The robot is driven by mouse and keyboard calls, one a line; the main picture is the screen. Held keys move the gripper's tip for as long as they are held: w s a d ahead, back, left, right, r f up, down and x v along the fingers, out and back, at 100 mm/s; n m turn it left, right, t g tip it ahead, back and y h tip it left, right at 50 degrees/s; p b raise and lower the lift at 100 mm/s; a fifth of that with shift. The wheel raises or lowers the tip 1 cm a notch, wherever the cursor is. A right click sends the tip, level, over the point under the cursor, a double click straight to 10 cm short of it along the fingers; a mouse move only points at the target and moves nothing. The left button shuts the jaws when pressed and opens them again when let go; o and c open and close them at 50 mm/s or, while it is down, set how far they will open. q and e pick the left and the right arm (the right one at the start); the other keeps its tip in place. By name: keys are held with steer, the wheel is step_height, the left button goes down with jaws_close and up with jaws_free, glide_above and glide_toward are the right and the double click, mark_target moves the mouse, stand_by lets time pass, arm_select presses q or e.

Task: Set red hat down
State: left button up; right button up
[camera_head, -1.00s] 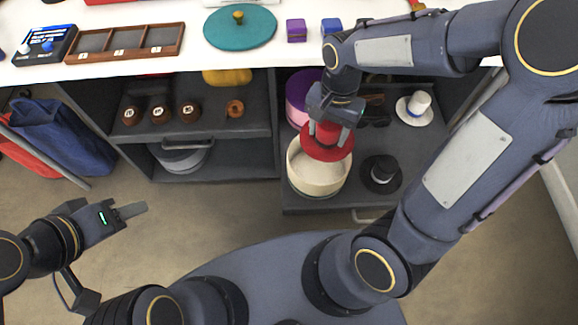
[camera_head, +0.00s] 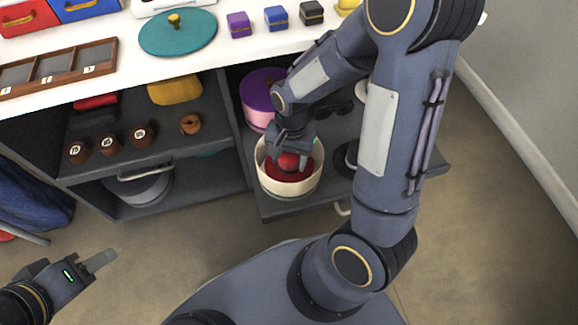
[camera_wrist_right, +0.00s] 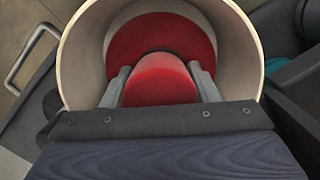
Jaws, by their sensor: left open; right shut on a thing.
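The red hat (camera_head: 289,163) is inside the round cream box (camera_head: 268,181) on the pulled-out lower shelf. My right gripper (camera_head: 299,156) reaches down into the box and is shut on the hat's crown. In the right wrist view the hat's crown (camera_wrist_right: 160,80) sits between the two fingers (camera_wrist_right: 160,88), and its brim lies within the box wall (camera_wrist_right: 247,52). I cannot tell whether the brim rests on the box floor. My left gripper (camera_head: 100,262) is open and empty over the floor at the lower left.
A purple-and-pink round box (camera_head: 257,101) stands just behind the cream box. A dark hat (camera_head: 348,158) is partly hidden by my right arm. The counter (camera_head: 110,85) above holds a teal lid (camera_head: 178,33) and several small boxes. Floor in front is clear.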

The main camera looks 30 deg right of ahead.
mark_target(289, 166)
steer(key=shift+f+b, duration=0.55)
steer(key=shift+f, duration=1.15)
steer(key=shift+f, duration=0.1)
steer(key=shift+f, duration=0.15)
steer(key=o, duration=1)
